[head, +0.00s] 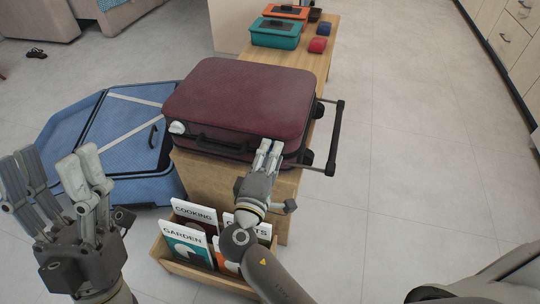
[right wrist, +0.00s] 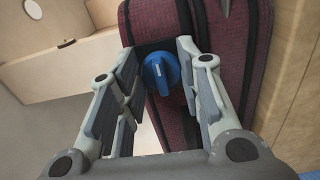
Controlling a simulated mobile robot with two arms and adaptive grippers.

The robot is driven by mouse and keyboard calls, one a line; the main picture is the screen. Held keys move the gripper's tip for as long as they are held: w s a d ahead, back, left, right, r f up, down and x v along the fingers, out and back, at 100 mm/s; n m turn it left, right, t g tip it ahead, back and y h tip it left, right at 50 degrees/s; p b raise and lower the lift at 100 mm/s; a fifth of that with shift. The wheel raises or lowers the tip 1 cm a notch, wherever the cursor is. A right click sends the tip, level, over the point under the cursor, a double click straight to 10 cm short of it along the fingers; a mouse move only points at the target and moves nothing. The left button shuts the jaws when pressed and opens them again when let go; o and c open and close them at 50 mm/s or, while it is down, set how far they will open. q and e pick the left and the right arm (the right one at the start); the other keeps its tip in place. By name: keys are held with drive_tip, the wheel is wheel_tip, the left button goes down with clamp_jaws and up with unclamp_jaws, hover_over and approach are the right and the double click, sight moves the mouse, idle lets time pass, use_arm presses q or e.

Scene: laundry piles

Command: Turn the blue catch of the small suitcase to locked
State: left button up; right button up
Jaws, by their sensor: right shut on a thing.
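The small maroon suitcase (head: 235,98) lies flat on the end of a wooden bench. The blue catch (right wrist: 160,72) shows in the right wrist view as a round knob with a raised grip bar and a pale mark, on a dark plate. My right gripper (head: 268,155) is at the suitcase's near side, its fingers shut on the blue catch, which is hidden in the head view. The gripper also shows in the right wrist view (right wrist: 158,85), with its fingers on both sides of the knob. My left gripper (head: 60,185) is open and empty at the lower left.
A white catch (head: 177,127) and a black handle are on the suitcase's front. An open blue suitcase (head: 120,135) lies on the floor at left. A wooden rack (head: 210,278) of books stands below. Teal (head: 275,33) and orange boxes are farther back. The right floor is clear.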

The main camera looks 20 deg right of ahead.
drive_tip(key=shift+d, duration=0.1)
drive_tip(key=o, duration=1)
